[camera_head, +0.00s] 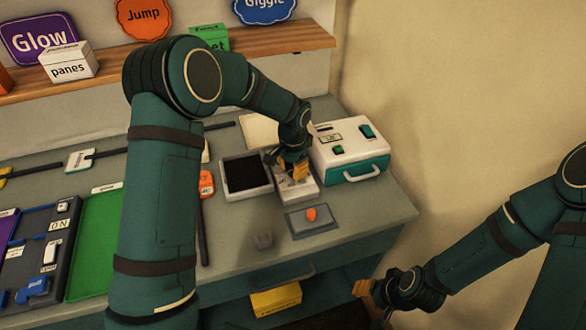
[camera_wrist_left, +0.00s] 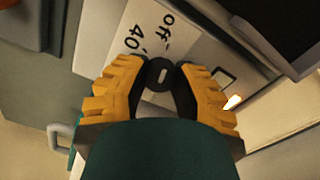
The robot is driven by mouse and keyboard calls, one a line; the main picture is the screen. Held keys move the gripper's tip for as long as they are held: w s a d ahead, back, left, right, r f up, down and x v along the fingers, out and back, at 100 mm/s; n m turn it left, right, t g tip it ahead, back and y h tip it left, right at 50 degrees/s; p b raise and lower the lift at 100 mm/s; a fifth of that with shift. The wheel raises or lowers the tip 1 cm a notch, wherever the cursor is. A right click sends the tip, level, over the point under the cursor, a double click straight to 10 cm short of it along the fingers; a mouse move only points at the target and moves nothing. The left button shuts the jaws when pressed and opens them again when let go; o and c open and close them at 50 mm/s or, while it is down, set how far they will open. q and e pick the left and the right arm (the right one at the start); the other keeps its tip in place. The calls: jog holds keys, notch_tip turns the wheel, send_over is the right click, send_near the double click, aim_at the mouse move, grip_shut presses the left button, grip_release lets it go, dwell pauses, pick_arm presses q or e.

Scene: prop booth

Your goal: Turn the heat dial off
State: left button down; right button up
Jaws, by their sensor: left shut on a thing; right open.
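My left gripper (camera_head: 294,168) is over a pale dial panel on the counter at the right, between a black-topped tray and a white and teal box. In the left wrist view, its yellow fingers (camera_wrist_left: 160,80) are shut on a round black dial (camera_wrist_left: 159,72) with a small light mark on top. The panel (camera_wrist_left: 150,30) beside the dial is printed "off" and "40". In the head view the gripper mostly hides the dial. My right gripper (camera_head: 372,290) is open and empty, off the counter at the lower right.
The black-topped tray (camera_head: 246,191) is just left of the panel, and the white and teal box (camera_head: 350,150) is close on the right. A grey plate with an orange knob (camera_head: 311,213) lies in front.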

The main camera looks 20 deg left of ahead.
pick_arm(q)
jog(key=shift+f, duration=0.1)
jog(key=c, duration=0.7)
grip_release()
notch_tip(320, 180, up, 12)
jog(key=shift+r, duration=0.1)
